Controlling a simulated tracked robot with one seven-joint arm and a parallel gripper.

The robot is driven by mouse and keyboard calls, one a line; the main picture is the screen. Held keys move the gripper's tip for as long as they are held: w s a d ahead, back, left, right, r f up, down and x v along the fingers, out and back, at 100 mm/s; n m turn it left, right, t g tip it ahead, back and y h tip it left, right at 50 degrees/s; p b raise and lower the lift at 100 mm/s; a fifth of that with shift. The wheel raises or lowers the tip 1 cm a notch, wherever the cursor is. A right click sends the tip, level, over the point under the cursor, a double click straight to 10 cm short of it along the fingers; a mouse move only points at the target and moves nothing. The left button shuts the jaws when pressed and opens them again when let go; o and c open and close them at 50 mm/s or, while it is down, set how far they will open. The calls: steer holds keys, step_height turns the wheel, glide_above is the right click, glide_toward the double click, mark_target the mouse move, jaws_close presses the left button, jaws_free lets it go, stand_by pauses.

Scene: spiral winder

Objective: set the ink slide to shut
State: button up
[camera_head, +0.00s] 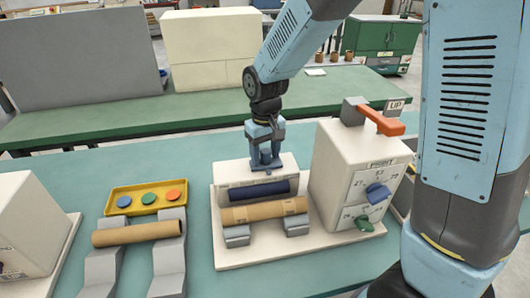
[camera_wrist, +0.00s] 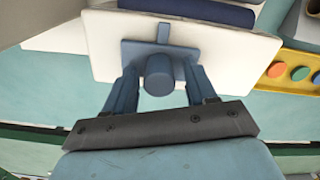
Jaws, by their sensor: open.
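The ink slide appears to be the blue-grey knob (camera_wrist: 159,76) on a flat plate on the white machine's top. Its setting is not readable, and no label shows beside it. My gripper (camera_head: 265,163) is over the top of the white winder housing (camera_head: 232,175), behind the dark blue roller. In the wrist view my gripper (camera_wrist: 161,72) is open, with one finger on each side of the knob. Small gaps seem to show between the fingers and the knob. In the head view my fingers mostly hide the knob.
A dark blue roller (camera_head: 263,190) and a brown tube (camera_head: 264,211) lie in front of the housing. A control box (camera_head: 340,170) with blue and green knobs and an orange lever (camera_head: 382,121) stands right. A yellow tray (camera_head: 122,202) with coloured discs and another tube (camera_head: 138,231) are left.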

jaws_close()
stand_by(0.5)
steer(key=shift+r, duration=0.1)
